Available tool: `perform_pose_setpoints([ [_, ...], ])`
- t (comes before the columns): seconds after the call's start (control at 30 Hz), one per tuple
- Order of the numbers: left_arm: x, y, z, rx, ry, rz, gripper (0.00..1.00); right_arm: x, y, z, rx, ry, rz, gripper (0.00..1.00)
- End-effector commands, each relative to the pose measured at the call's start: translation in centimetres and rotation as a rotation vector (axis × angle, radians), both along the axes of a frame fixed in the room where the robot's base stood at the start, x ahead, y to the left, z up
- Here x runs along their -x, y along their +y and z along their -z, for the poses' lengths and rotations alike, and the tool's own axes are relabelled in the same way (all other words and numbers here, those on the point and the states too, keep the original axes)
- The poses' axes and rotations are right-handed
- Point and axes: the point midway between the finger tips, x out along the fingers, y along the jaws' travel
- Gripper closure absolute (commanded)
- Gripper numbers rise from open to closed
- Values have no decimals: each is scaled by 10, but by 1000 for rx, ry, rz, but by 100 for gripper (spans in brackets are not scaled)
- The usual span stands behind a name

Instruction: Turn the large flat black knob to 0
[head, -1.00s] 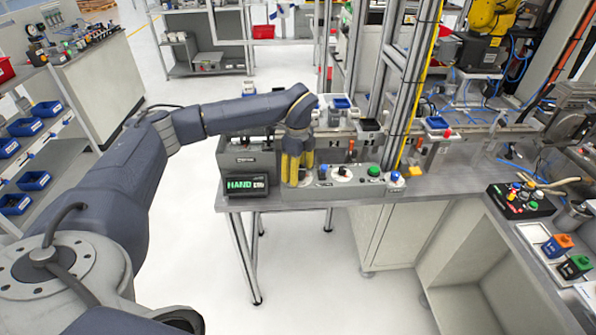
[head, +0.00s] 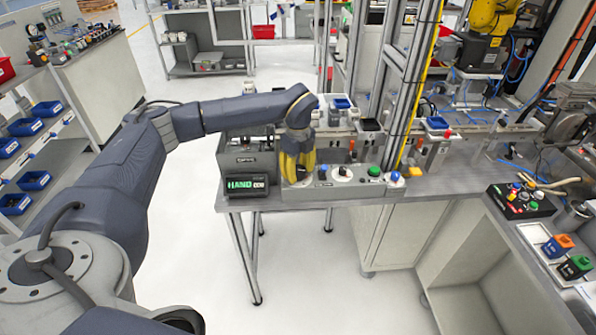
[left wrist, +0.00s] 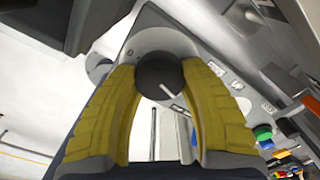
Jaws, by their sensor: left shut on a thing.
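The large flat black knob (left wrist: 158,76) shows in the left wrist view as a round black top with a white pointer line, on a light round plate of the grey control box. The pointer line runs toward the lower right of that view. My left gripper (left wrist: 160,70) has its two yellow fingers on opposite sides of the knob and is shut on it. In the head view my left gripper (head: 296,172) points down at the left part of the control box (head: 325,193) and hides the knob. My right gripper is in neither view.
A display reading HAND (head: 246,186) stands just left of the gripper. To its right on the box are another black knob (head: 342,173), a green button (head: 374,172) and a blue button (head: 396,179). A vertical metal frame (head: 399,90) rises behind the box.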

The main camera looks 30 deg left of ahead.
Motion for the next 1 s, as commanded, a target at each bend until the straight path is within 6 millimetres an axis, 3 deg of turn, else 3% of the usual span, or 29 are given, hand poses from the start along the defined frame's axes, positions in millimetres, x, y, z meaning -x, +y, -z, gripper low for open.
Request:
perform_pose_setpoints([
  [1.0, 5, 0, 1, 4, 6, 969, 86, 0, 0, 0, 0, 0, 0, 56],
])
